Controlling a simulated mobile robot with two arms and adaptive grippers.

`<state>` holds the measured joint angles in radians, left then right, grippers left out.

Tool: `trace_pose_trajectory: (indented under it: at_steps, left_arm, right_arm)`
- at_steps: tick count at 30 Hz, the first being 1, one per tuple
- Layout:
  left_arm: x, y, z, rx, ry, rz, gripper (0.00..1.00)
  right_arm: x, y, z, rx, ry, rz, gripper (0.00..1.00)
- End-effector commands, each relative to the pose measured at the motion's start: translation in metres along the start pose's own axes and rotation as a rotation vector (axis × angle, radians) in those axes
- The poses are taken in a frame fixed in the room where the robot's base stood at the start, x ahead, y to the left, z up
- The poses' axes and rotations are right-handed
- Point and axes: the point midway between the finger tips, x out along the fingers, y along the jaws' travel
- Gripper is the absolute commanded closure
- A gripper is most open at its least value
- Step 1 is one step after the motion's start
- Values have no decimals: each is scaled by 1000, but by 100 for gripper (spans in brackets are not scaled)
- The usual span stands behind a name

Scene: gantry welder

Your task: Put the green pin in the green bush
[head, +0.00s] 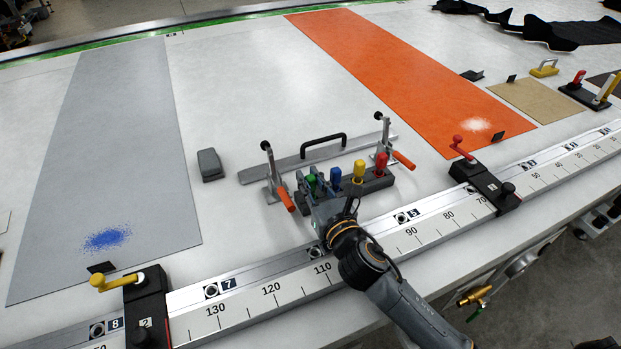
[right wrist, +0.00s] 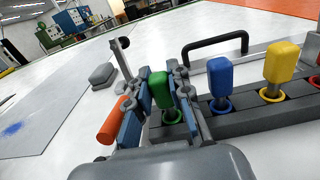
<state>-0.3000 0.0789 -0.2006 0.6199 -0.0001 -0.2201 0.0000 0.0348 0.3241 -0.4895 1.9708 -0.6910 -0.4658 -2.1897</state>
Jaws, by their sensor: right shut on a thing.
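The green pin (head: 311,182) stands at the left end of a dark block with a row of coloured pins. My right gripper (head: 313,189) is shut on it; in the right wrist view the fingers (right wrist: 160,88) lie on both sides of the green pin (right wrist: 158,92). The green bush (right wrist: 172,117) shows as a green ring on the block, right under the pin. The pin's lower end is at the ring; I cannot tell how deep it sits. The fingers partly hide the pin and bush. My left gripper is not in view.
Blue (head: 335,177), yellow (head: 359,171) and red (head: 381,163) pins stand in the same block. Toggle clamps with orange handles (head: 404,160) and a bar with a black handle (head: 323,142) are close by. A scaled rail (head: 270,290) runs in front. A grey block (head: 210,164) lies left.

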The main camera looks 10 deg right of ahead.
Motion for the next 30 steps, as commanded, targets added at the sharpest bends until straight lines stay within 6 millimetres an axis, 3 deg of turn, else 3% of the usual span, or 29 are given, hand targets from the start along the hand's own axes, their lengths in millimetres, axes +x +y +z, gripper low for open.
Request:
trace_pose_trajectory:
  at_steps: [1,4,5,17,30]
  left_arm:
    - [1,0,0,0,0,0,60]
    - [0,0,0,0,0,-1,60]
    - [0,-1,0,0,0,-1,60]
    - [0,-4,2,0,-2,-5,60]
    - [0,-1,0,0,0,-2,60]
  right_arm:
    - [0,0,-1,0,0,0,77]
    - [0,0,0,0,0,0,57]
    - [0,0,0,0,0,0,54]
    - [-8,0,-2,-1,3,0,54]
    - [-91,0,-2,1,5,0,54]
